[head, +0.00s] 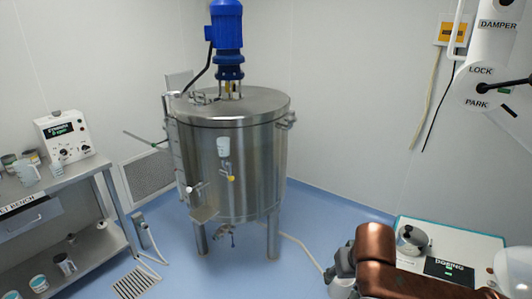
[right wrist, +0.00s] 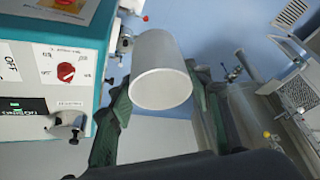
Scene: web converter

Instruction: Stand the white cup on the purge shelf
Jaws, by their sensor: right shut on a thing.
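In the right wrist view a white cup (right wrist: 158,75) sits between the green fingers of my right gripper (right wrist: 160,105), which is shut on it. One round end of the cup faces the camera. In the head view my right gripper (head: 342,270) is at the lower right, partly hidden by my copper-coloured arm, well apart from the steel tank. My left gripper is not in view.
The steel tank (head: 250,165) stands on legs at the centre, with open blue floor (head: 310,228) to its right. A bench (head: 80,172) with cups and an instrument is at left. A teal-edged machine (head: 460,245) stands close at right, also beside the cup in the wrist view (right wrist: 105,45).

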